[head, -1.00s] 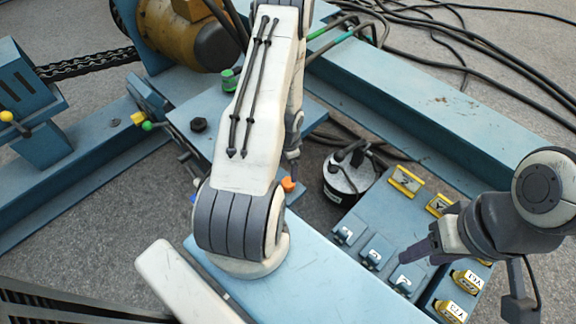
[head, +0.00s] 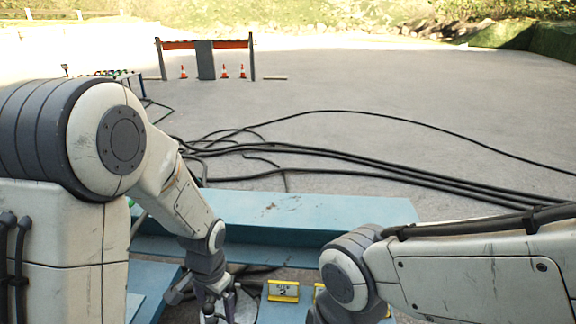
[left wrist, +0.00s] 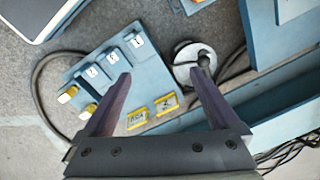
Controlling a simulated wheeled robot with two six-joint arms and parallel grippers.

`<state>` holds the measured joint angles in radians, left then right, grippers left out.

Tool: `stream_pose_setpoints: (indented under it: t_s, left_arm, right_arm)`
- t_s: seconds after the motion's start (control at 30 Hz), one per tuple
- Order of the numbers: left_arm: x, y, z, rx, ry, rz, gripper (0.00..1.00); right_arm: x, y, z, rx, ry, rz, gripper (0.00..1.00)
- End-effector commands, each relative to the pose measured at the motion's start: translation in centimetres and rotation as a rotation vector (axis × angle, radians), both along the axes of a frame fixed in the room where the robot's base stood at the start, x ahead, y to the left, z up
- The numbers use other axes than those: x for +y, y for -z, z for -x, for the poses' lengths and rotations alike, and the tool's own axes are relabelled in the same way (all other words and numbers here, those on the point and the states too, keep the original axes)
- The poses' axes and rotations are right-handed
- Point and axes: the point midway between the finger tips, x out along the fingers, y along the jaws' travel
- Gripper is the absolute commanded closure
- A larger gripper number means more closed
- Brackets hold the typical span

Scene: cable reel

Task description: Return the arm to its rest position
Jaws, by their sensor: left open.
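My left arm comes in from the left in the head view, bent over and pointing down, with my left gripper (head: 215,300) near the bottom edge, partly cut off. In the left wrist view the same gripper (left wrist: 160,75) has its two dark fingers spread wide with nothing held between them. The fingers are above a blue panel (left wrist: 112,77) with numbered switches and a round white-rimmed object (left wrist: 184,64). My right arm (head: 470,270) comes in from the right; its gripper is not visible.
A blue beam (head: 300,212) lies across in front of the arms, with yellow labels (head: 283,291) nearer. Black cables (head: 350,160) run over the grey ground beyond. Farther off stand a barrier frame (head: 206,58) and orange cones (head: 224,71). Most of the far ground is clear.

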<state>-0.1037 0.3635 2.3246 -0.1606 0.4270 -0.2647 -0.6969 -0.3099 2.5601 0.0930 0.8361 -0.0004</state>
Motion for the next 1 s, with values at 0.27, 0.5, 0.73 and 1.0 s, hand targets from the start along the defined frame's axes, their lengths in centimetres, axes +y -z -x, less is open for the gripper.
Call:
stream_pose_setpoints:
  t_s: [0.27, 0.5, 0.73, 1.0]
  left_arm:
    - [-9.3, -8.5, 9.0, -0.009, 0.068, 0.075, 0.05]
    - [-11.8, -11.6, 16.0, 0.022, 0.118, 0.137, 0.05]
    - [-11.9, -16.3, 17.8, 0.039, 0.125, 0.150, 0.05]
    - [-11.9, -23.3, 17.7, 0.037, 0.125, 0.150, 0.05]
  right_arm:
    - [0.0, 0.0, 0.0, 0.000, 0.000, 0.000, 0.50]
    - [0.0, 0.0, 0.0, 0.000, 0.000, 0.000, 0.50]
    - [0.0, -4.2, 0.0, -0.001, 0.000, -0.001, 0.50]
    - [0.0, -11.3, 0.0, 0.000, 0.000, 0.000, 0.50]
